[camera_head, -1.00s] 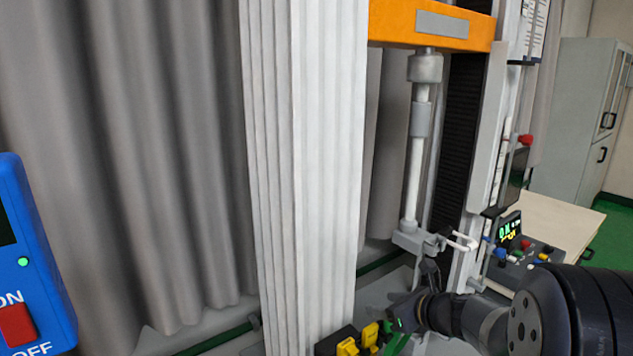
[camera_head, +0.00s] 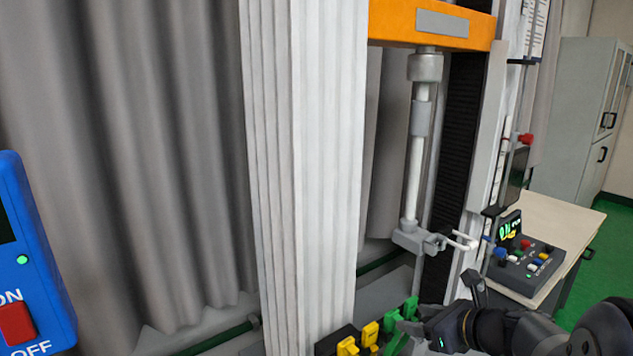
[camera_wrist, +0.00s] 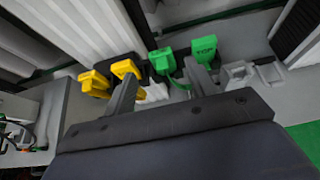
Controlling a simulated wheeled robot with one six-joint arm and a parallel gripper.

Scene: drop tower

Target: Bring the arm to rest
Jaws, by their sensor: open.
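My gripper (camera_head: 422,325) is low at the right of the head view, in front of the tower's base, with my arm reaching in from the lower right corner. In the wrist view the two dark fingers (camera_wrist: 163,84) stand apart with nothing held between them. Beyond the fingertips are two green switches (camera_wrist: 184,58) and two yellow switches (camera_wrist: 110,78). The yellow switches also show in the head view (camera_head: 358,339), as do the green ones (camera_head: 400,312), close by my gripper. I cannot tell whether a finger touches a green switch.
The drop tower has a white ribbed column (camera_head: 305,180), an orange crossbeam (camera_head: 430,24) and a hanging grey rod (camera_head: 416,160). A control box (camera_head: 525,262) sits on a table (camera_head: 560,225) at the right. A blue box (camera_head: 30,260) stands at the left.

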